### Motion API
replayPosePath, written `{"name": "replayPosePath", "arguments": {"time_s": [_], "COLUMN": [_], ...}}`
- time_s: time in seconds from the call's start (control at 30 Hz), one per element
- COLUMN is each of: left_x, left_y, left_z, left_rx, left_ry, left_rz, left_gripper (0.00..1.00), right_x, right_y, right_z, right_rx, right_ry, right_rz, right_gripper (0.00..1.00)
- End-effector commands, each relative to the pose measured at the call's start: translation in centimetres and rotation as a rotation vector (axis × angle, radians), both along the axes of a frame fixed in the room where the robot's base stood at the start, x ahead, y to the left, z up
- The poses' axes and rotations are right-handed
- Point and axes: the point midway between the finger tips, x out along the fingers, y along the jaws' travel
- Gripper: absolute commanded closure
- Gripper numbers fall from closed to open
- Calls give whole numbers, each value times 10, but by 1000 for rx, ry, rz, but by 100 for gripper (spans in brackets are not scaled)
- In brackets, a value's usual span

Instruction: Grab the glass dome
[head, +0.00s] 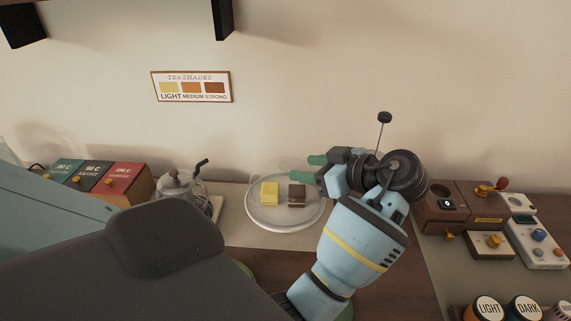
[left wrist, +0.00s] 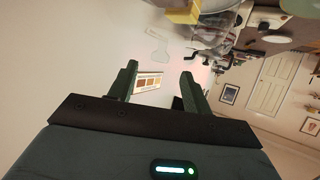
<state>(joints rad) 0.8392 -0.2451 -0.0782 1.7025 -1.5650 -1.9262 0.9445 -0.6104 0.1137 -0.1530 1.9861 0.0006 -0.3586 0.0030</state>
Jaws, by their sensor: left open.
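The glass dome (head: 290,164) is clear and hard to make out. It seems to stand over a round plate (head: 256,217) with a yellow cake piece (head: 269,194) and a brown cake piece (head: 297,195). A faint glass outline, probably its knob, shows in the left wrist view (left wrist: 158,47), beyond the fingers. My left gripper (head: 314,168) is open and empty at the right of the dome's upper part, fingers pointing left. Its two green fingers also show in the left wrist view (left wrist: 159,72). I cannot tell whether they touch the glass. My right gripper is out of view.
A glass kettle (head: 180,187) stands left of the plate, beside coloured tea boxes (head: 95,178). A brown device (head: 446,207) and a white control panel (head: 538,242) stand to the right. The wall with a tea shades sign (head: 191,87) is close behind.

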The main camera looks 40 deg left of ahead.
Motion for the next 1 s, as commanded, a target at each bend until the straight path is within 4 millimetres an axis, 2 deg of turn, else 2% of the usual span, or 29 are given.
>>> {"name": "replayPosePath", "arguments": {"time_s": [0.13, 0.37, 0.7, 1.0], "left_x": [-2, -3, -7, -8], "left_y": [15, 22, 61, 65], "left_z": [-4, -8, -23, -26], "left_rx": [1, 0, 1, -1], "left_ry": [-2, -1, -2, -1], "left_rz": [3, 0, 0, -2], "left_gripper": [51, 51, 51, 51], "right_x": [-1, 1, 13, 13], "right_y": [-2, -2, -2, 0], "right_z": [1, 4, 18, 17], "right_rx": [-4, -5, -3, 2], "right_ry": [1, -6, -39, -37], "right_rz": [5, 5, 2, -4], "right_gripper": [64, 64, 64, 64]}}
